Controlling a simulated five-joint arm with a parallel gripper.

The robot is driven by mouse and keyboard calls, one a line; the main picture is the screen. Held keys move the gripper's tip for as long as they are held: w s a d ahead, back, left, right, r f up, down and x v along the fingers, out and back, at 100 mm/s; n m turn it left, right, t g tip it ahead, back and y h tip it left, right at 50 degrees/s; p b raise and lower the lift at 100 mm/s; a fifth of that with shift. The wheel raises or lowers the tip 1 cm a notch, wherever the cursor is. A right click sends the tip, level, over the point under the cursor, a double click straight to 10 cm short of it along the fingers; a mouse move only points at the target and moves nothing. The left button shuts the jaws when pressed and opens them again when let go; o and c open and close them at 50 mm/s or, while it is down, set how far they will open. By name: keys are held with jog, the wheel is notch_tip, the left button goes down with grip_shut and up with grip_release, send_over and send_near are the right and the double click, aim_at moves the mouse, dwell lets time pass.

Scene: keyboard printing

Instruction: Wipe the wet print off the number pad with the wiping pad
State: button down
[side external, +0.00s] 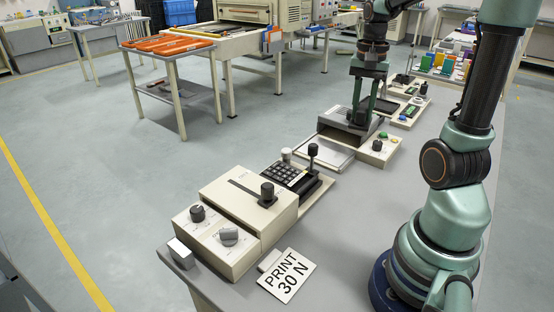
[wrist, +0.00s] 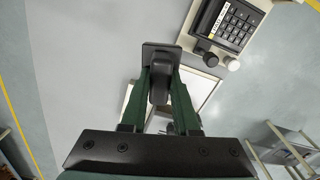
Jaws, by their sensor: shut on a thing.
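The number pad (side external: 291,176) is a dark block of keys on a beige base, left of my gripper in the side view. It also shows at the top right of the wrist view (wrist: 238,22), with a pale yellow strip along one edge. I cannot make out wet print on the keys. My gripper (side external: 361,122) is right of and behind the number pad, over the dark-topped beige unit. In the wrist view its green fingers (wrist: 160,88) are shut on a dark piece with a flat plate (wrist: 149,48), seemingly the wiping pad. Its underside is hidden.
A white framed tray (side external: 325,153) lies between the number pad and my gripper. A black-knobbed lever (side external: 313,158) and a pale knob (side external: 286,154) rise beside the keys. A beige box (side external: 245,196) with knobs and a "PRINT 30 N" card (side external: 287,275) are nearer the front.

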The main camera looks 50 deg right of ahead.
jog(key=w+a+f+n, duration=0.3)
jog(key=w+n, duration=0.4)
jog(key=n, duration=0.1)
jog(key=w+a+f+n, duration=0.2)
jog(key=w+a+n, duration=0.1)
jog(key=w+n, duration=0.4)
jog(key=shift+a+f, duration=0.2)
jog(key=shift+f, duration=2.35)
